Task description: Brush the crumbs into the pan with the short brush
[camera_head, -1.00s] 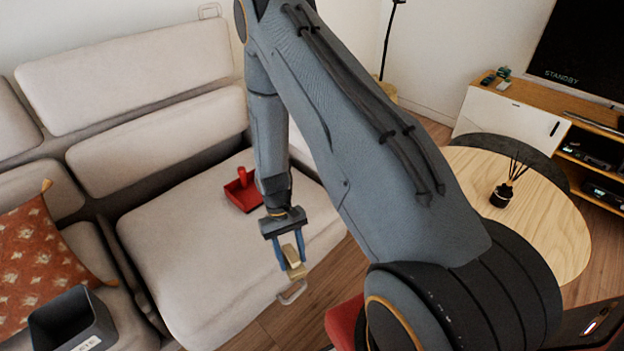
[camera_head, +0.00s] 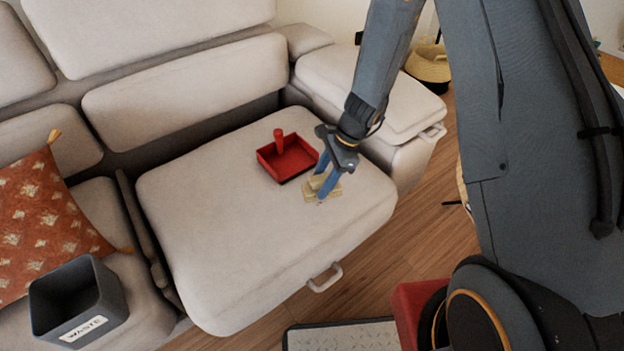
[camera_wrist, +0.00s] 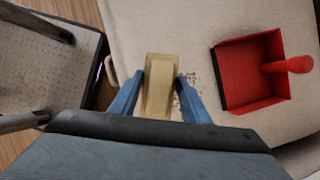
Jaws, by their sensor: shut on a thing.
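The red pan (camera_head: 289,160) lies on the seat cushion with its upright handle at the back. It also shows at the right in the wrist view (camera_wrist: 251,72). My gripper (camera_head: 325,186) is shut on the short brush (camera_head: 312,190), a tan block, just in front of the pan's right side. The brush (camera_wrist: 160,85) sits between my blue fingers in the wrist view. Brown crumbs (camera_wrist: 192,78) lie on the cushion between the brush and the pan. The crumbs are mostly hidden in the head view. I cannot tell whether the bristles touch the cushion.
A dark grey waste bin (camera_head: 92,324) stands at the lower left beside an orange patterned pillow (camera_head: 44,226). The sofa cushion (camera_head: 230,232) is clear left of the pan. A metal handle (camera_head: 325,277) sticks out at its front edge. A basket (camera_head: 428,66) stands behind.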

